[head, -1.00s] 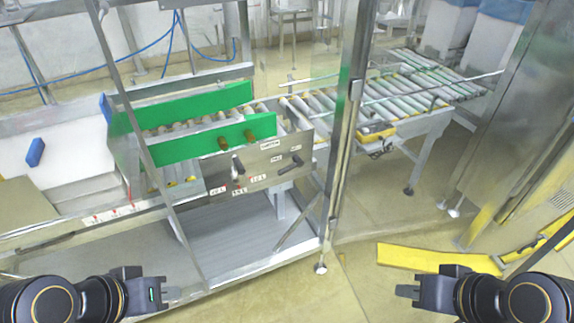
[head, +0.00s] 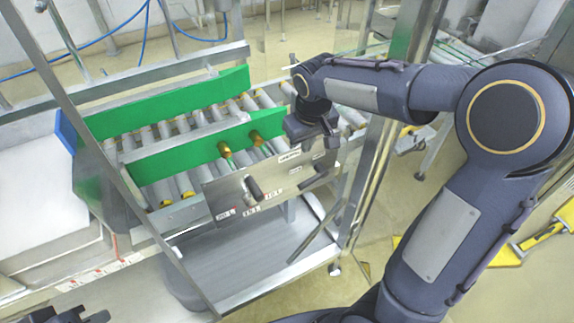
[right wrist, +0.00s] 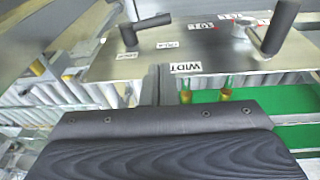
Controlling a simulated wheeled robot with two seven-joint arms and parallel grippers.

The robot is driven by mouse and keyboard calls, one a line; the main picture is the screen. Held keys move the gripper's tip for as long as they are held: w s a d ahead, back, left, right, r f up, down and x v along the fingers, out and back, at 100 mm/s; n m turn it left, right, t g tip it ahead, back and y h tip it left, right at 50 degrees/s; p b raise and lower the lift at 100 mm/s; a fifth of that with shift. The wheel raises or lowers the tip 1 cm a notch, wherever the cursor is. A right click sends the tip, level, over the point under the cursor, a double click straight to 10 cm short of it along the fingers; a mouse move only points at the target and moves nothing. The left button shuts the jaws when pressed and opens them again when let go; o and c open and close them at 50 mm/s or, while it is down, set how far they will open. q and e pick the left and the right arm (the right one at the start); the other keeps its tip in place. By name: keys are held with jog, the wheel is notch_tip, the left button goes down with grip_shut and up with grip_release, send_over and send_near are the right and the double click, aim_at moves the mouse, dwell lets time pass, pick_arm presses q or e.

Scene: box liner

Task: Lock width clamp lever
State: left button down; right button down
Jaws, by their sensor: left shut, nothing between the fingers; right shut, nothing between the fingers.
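The steel control panel (head: 225,192) stands at the front of the roller conveyor and carries two dark levers. The left lever (head: 253,188) sticks out above small number labels; it also shows in the right wrist view (right wrist: 278,28). The right lever (head: 315,181) is lower right of the WIDTH label (head: 288,155); it shows in the right wrist view (right wrist: 143,25), past the label (right wrist: 185,68). My right gripper (head: 312,138) is shut and empty above the panel's top right, apart from both levers. My left gripper (head: 92,316) is shut, partly cut off at the bottom left.
Two green guide walls (head: 175,100) run along the rollers behind the panel, with brass-coloured knobs (head: 256,138) on the front one. A slanting frame post (head: 125,190) crosses in front at left. My right arm covers much of the right side.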

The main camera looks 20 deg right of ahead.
jog(key=shift+s, duration=0.1)
send_near(306, 182)
jog(key=x, duration=0.2)
jog(key=w+x, duration=0.1)
jog(key=x, duration=0.2)
jog(key=shift+d+f+b, duration=0.15)
jog(key=shift+f+b, duration=0.05)
jog(key=shift+b, duration=0.2)
jog(key=shift+d+f, duration=0.15)
jog(key=shift+f, duration=0.45)
jog(key=shift+f+b, duration=0.2)
jog(key=shift+b, duration=0.35)
